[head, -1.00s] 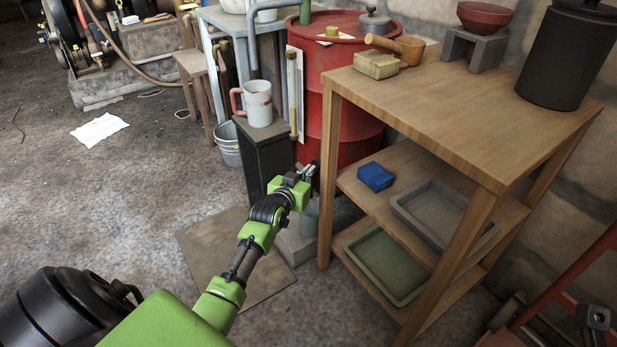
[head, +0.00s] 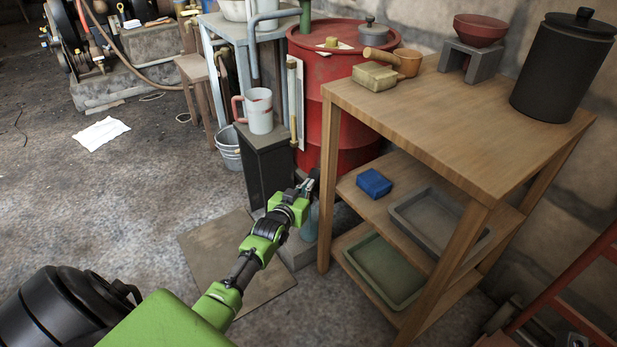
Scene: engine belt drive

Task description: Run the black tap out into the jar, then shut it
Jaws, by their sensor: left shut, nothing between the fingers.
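The red drum (head: 345,112) stands behind the wooden shelf's left post. My left gripper (head: 311,181) is shut and empty, low in front of the drum's base. A bluish glass jar (head: 310,224) stands on a low grey block just below and behind the gripper, partly covered by my wrist. The black tap cannot be made out; the gripper is at the drum's lower front and may cover it. I cannot tell whether the gripper touches anything, or whether liquid is running. My right gripper is not in view.
The wooden shelf (head: 440,95) stands close to the right of my left gripper, with a blue block (head: 374,183) and trays on its lower boards. A dark stand (head: 268,170) with a mug (head: 258,111) is close on the left. The floor at left is mostly clear.

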